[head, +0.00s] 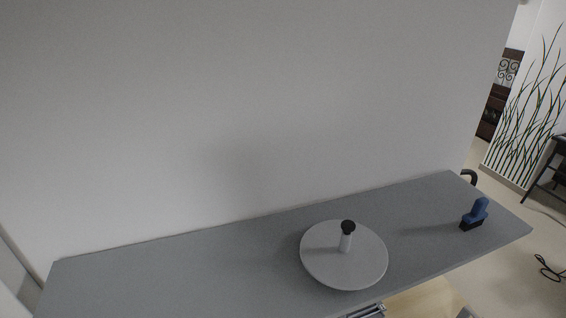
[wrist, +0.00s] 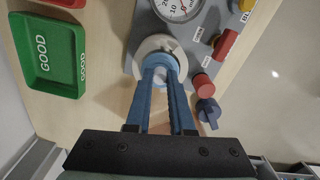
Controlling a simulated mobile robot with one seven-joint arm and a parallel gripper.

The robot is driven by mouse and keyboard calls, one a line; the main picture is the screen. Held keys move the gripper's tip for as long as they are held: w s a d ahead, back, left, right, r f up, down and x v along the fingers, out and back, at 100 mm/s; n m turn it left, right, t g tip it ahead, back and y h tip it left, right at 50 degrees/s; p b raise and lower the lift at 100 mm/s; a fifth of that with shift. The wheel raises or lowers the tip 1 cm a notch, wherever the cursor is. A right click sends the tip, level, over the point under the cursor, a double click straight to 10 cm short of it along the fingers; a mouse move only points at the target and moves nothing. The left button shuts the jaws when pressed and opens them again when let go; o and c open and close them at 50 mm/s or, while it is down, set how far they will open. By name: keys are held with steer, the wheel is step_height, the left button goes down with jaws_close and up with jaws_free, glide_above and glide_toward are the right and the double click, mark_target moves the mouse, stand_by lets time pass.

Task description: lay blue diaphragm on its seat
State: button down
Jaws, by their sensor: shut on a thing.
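In the wrist view, my gripper (wrist: 161,72) reaches forward with its two long blue fingers. It is shut on the light blue diaphragm (wrist: 162,62), a small round piece mostly hidden between and behind the fingertips. The diaphragm overlaps a pale round seat (wrist: 150,43) on the edge of a grey panel. The seat's rim shows beyond and beside the fingertips. I cannot tell whether the diaphragm touches the seat. In the head view neither diaphragm nor seat can be made out.
The grey panel (wrist: 190,42) carries a dial gauge (wrist: 178,6), a red button (wrist: 202,83) and a blue knob (wrist: 208,110) close right of the fingers. A green tray marked GOOD (wrist: 73,91) lies left. In the head view, a grey shelf (head: 190,265) bears a round plate (head: 335,268).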

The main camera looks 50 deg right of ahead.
steer(key=shift+f, duration=0.1)
steer(key=shift+f+b, duration=0.4)
steer(key=shift+f, duration=0.15)
steer(key=shift+f, duration=0.25)
steer(key=shift+f+b, duration=0.4)
steer(key=shift+f, duration=0.1)
stand_by(0.4)
steer(key=c, duration=0.7)
jaws_free()
steer(key=shift+w+d+r+p, duration=0.1)
steer(key=shift+r+p, duration=0.8)
step_height(320, 180, up, 5)
steer(key=p, duration=0.5)
steer(key=shift+r, duration=0.15)
